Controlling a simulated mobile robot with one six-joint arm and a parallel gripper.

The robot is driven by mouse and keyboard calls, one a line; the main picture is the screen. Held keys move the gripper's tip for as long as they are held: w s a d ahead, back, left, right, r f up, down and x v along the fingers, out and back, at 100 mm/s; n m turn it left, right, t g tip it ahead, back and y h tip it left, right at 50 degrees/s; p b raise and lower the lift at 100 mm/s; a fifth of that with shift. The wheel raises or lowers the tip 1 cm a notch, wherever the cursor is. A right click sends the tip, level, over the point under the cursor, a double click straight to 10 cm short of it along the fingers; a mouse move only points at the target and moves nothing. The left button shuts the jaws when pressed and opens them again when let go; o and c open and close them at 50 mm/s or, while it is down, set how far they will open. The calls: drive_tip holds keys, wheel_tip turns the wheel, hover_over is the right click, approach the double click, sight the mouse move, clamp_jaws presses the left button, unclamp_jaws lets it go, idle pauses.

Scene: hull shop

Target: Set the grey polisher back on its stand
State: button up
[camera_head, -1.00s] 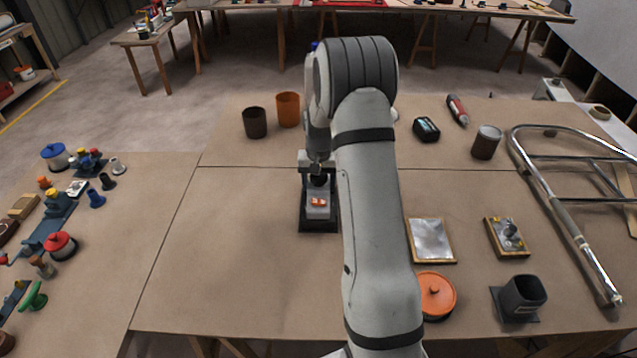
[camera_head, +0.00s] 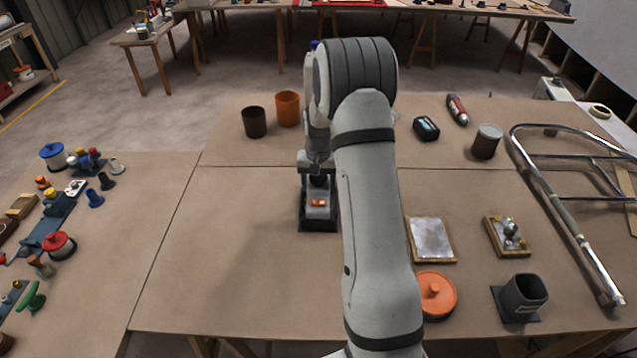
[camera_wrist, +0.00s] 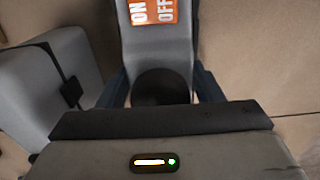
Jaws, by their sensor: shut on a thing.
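The grey polisher (camera_head: 318,212) stands near the middle of the bench, just left of my forearm, with an orange label on its body. In the wrist view the polisher (camera_wrist: 158,45) shows its grey body and orange ON/OFF label. My gripper (camera_head: 318,180) is at its upper end; in the wrist view my gripper (camera_wrist: 161,90) is shut on the polisher's dark round part, one finger on each side. A dark rectangular base (camera_head: 319,227) shows under and around the polisher; I cannot tell whether it is the stand or whether the polisher touches it.
A dark grey holder on a plate (camera_head: 523,295), an orange-lidded pot (camera_head: 436,293) and a framed plate (camera_head: 431,240) are to the right. Two cups, brown (camera_head: 255,122) and orange (camera_head: 288,108), stand behind. A bent tube frame (camera_head: 570,225) lies far right. The bench left of the polisher is clear.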

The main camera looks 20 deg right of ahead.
drive_tip(key=shift+f, duration=0.3)
drive_tip(key=o, duration=0.8)
drive_tip(key=shift+c, duration=0.2)
drive_tip(key=shift+o, duration=0.4)
drive_tip(key=shift+r+p, duration=2.7)
drive_tip(key=shift+r, duration=2.8)
